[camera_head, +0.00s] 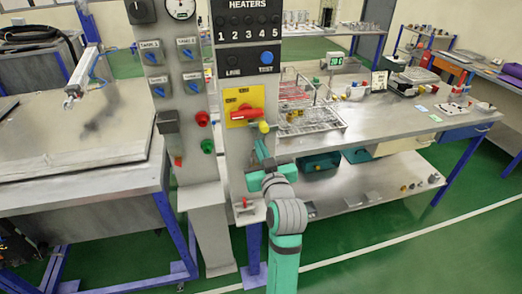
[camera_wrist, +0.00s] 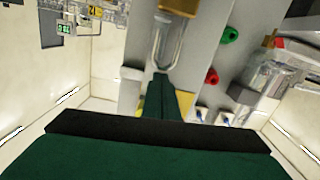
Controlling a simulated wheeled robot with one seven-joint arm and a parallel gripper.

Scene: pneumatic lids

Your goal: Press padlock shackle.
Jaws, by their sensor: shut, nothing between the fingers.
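The grey control panel (camera_head: 240,165) stands directly behind the padlock. A red button (camera_head: 202,118) and a green button (camera_head: 208,146) are on the column to its left. A metal bench (camera_head: 390,118) with a wire rack (camera_head: 312,122) is at right. Green floor is open at lower right.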

